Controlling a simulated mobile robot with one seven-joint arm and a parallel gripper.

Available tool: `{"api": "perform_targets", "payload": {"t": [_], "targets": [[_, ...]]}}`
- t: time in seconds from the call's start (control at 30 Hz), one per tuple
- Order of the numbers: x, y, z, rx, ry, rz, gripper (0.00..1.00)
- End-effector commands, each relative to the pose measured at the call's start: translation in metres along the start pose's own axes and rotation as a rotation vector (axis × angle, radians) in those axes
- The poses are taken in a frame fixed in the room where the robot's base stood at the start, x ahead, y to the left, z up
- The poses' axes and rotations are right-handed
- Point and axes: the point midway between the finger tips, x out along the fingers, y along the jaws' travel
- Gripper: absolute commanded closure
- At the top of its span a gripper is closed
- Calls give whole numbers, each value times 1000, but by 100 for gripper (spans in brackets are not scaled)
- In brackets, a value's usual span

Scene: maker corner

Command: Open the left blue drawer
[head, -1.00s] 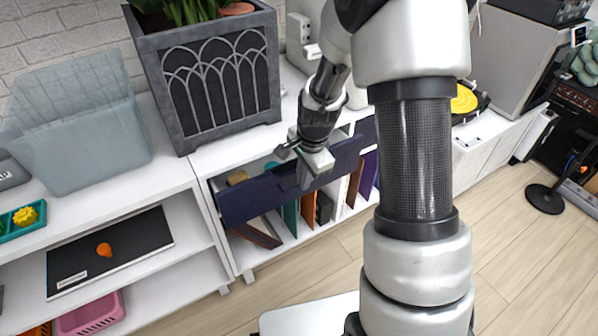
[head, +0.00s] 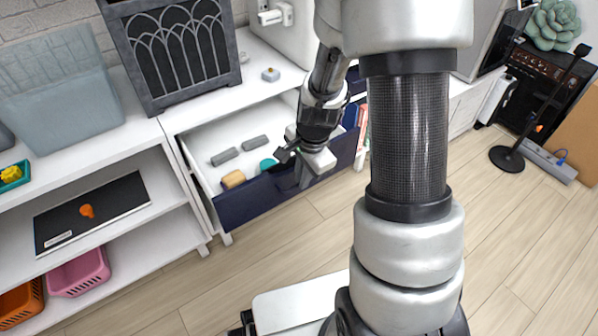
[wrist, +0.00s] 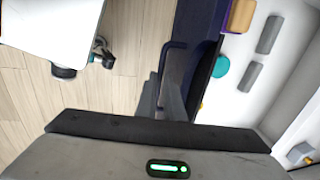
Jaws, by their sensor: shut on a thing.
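The left blue drawer (head: 250,203) is pulled well out of the white cabinet, and its white inside is exposed. My gripper (head: 303,168) is at the drawer's dark blue front and shut on its handle. In the wrist view the blue drawer front (wrist: 196,50) runs up and down the picture, with the dark handle (wrist: 164,66) standing off it. My gripper's grip point is partly hidden in both views. A tan block (head: 233,179), two grey blocks (head: 225,156) and a teal round thing (head: 268,164) lie in the drawer.
Open shelves with a black board (head: 92,212) and a pink basket (head: 80,271) are at left. The wooden floor before the drawer is clear.

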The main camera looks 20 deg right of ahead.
Motion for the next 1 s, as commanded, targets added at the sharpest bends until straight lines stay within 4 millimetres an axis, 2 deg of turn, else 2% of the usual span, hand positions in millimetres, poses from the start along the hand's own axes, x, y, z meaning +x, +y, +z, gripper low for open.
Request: {"api": "perform_targets", "payload": {"t": [0.53,0.57,0.6,0.67,1.0], "targets": [[-1,4,0,0,1,-1,100],[-1,4,0,0,1,-1,89],[-1,4,0,0,1,-1,82],[-1,4,0,0,1,-1,73],[-4,4,0,0,1,-1,73]]}}
